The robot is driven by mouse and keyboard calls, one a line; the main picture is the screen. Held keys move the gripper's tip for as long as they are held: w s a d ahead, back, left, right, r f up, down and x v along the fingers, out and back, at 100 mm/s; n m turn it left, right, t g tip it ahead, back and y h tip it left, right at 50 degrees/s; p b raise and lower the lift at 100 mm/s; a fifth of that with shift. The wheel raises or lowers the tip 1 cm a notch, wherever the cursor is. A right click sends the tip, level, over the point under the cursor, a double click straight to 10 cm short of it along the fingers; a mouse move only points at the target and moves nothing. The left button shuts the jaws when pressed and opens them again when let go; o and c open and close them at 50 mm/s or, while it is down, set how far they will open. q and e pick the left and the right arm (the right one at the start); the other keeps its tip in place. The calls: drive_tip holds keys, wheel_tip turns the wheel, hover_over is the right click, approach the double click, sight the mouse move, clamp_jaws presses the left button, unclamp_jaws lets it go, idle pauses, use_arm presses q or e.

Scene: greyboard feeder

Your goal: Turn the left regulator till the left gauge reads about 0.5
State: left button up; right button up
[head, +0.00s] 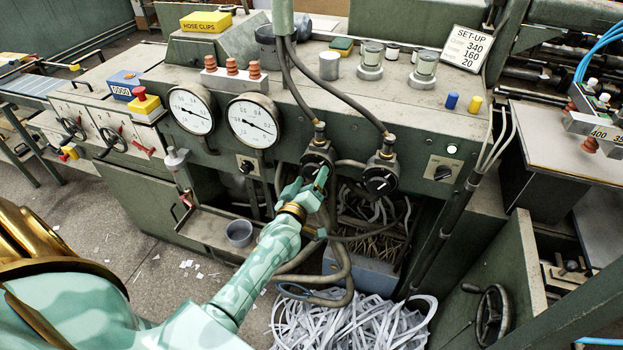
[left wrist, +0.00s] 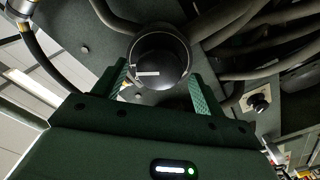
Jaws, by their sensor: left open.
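The left regulator (head: 316,164) is a round black knob on the machine's front; its white pointer line shows on the knob (left wrist: 160,60) in the left wrist view. My left gripper (head: 315,182) is open at this knob, with one finger on each side. Whether the fingers touch it I cannot tell. The gripper partly hides the knob in the head view. The left gauge (head: 191,110) is a white dial; its needle seems to point to the lower right, but the numbers are too small to read surely. My right gripper is not in view.
A second gauge (head: 252,121) and a second regulator (head: 379,180) sit to the right of the left ones. Hoses (head: 345,255) hang around and below the regulators. A black switch (head: 442,173) is farther right. Shredded paper (head: 350,322) lies on the floor below.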

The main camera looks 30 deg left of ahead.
use_arm(q)
drive_tip(key=shift+w+a, duration=0.1)
drive_tip(key=shift+w, duration=0.5)
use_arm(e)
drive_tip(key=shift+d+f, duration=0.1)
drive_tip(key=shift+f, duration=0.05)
use_arm(q)
drive_tip(key=c, duration=1)
drive_tip(key=shift+o, duration=0.2)
